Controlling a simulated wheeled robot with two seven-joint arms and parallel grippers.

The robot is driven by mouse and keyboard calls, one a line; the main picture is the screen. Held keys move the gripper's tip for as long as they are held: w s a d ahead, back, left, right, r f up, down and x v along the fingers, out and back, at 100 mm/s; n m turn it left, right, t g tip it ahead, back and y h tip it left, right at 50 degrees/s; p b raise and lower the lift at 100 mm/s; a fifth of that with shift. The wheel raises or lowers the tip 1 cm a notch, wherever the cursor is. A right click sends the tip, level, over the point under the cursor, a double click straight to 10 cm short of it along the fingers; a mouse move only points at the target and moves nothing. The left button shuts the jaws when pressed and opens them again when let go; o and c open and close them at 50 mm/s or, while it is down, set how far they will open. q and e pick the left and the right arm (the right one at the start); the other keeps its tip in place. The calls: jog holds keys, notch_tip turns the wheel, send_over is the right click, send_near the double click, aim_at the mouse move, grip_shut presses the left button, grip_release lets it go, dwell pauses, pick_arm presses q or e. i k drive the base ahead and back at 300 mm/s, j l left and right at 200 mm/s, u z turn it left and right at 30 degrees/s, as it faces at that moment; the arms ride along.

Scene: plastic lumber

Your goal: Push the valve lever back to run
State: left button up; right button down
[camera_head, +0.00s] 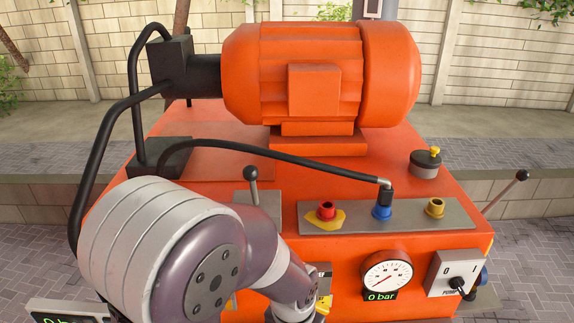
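A short lever with a dark ball knob (251,173) stands on a grey plate (241,199) on top of the orange power unit (340,265). It is nearly upright, leaning slightly left. My arm hides its lower surroundings, and I see no run marking beside it. My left arm fills the lower left in front of the lever plate and bends down toward the bottom edge. Its gripper is not visible. My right gripper is not in view.
An orange motor (315,75) sits on top, with black hoses (260,152) on the left. A grey panel carries red (326,210), blue (382,212) and yellow (435,207) fittings. A gauge (387,274) shows 0 bar. A switch box (456,272) and a long ball-ended rod (505,193) are at right.

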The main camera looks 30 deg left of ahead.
aim_at(250, 173)
jog(key=u, duration=0.45)
jog(key=l+u, duration=0.15)
jog(key=u, duration=0.35)
jog(key=i+l+u, duration=0.1)
jog(key=u, duration=0.85)
jog(key=l+u, duration=0.15)
jog(key=u, duration=0.3)
